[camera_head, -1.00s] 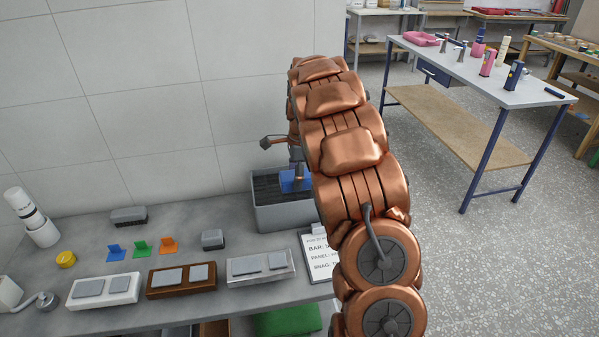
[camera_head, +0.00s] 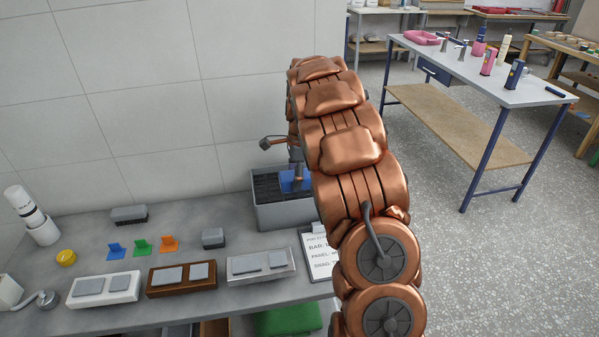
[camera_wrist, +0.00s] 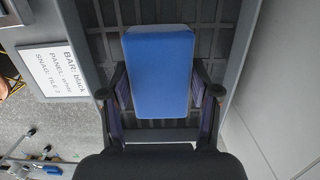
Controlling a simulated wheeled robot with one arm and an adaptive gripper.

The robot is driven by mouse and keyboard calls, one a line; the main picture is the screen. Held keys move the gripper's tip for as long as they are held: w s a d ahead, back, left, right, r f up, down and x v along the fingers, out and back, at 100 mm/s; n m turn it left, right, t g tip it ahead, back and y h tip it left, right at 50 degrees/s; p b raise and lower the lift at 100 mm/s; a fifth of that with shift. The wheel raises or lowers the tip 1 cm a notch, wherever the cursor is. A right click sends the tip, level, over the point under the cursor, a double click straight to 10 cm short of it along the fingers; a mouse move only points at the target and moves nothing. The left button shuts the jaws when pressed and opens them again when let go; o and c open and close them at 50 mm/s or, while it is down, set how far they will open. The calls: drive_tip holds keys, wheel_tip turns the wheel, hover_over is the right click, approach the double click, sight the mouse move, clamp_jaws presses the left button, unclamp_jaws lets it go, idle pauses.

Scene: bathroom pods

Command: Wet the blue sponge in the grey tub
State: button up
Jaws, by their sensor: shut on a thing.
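The blue sponge (camera_wrist: 160,75) is a blue block between the two fingers of my gripper (camera_wrist: 161,98), which is shut on it. In the head view the sponge (camera_head: 287,181) shows partly behind my gripper, at the right part of the grey tub (camera_head: 283,217). The tub stands at the bench's back right, against the wall. In the wrist view the tub's rim (camera_wrist: 235,60) and dark, grid-lined inside lie around and beyond the sponge. I cannot tell whether the sponge touches the bottom, and no water surface is clear.
A clipboard with a printed sheet (camera_head: 319,255) lies in front of the tub. Left of it are a grey block (camera_head: 213,238), several small coloured pieces and three switch panels (camera_head: 181,279). The tiled wall (camera_head: 150,90) is close behind the tub.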

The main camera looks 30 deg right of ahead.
sight(293, 175)
drive_tip(key=shift+s+f, duration=0.1)
drive_tip(key=shift+f, duration=0.3)
idle(1.5)
drive_tip(key=shift+r+p, duration=1.7)
drive_tip(key=shift+r, duration=1.9)
